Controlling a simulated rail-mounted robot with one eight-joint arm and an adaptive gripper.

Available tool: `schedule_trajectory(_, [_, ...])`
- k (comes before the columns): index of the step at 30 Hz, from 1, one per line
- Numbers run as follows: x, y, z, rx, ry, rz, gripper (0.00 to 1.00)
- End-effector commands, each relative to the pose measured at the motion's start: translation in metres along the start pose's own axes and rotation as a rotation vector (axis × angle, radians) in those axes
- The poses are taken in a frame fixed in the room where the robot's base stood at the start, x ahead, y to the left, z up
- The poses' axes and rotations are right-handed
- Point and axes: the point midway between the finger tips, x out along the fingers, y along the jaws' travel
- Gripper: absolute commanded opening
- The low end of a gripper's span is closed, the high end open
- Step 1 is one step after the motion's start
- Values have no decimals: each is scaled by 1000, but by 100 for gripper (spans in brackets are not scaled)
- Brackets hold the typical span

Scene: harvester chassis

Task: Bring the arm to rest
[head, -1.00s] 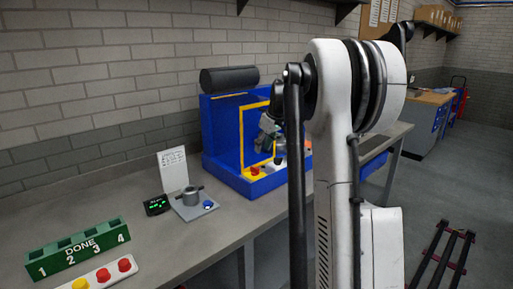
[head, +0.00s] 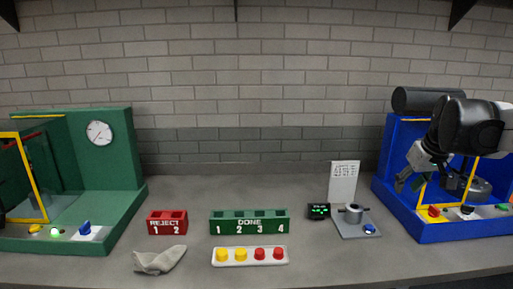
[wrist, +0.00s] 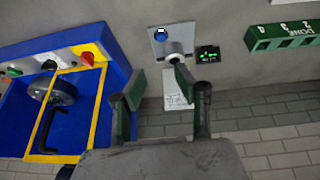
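My arm reaches in from the right edge of the head view. My gripper (head: 408,180) hangs in front of the blue machine (head: 398,211) with the yellow frame. In the wrist view my gripper (wrist: 161,82) has its two green-tipped fingers spread apart with nothing between them. The blue machine (wrist: 117,88) lies to the left of the fingers there, with a dark handle and a round metal part inside its yellow frame. The fingers look clear of the machine in the wrist view.
A grey plate with a metal fixture (head: 353,215), a small display (head: 318,211) and a note card (head: 343,180) stand left of the blue machine. Further left are the green DONE rack (head: 249,230), a button tray (head: 250,263), the red REJECT rack (head: 167,229), a cloth (head: 160,259) and a green machine (head: 103,160).

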Motion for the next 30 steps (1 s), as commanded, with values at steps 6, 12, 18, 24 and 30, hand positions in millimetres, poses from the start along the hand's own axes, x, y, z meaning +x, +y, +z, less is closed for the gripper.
schedule_trajectory(6, [-22, -72, 45, -1, 30, 5, 30])
schedule_trajectory(12, [-34, -125, 93, 3, 64, 5, 30])
schedule_trajectory(18, [-37, -169, 148, 6, 101, -1, 30])
schedule_trajectory(24, [-32, -203, 204, 9, 138, -13, 30])
schedule_trajectory(30, [-24, -221, 243, 14, 166, -25, 30])
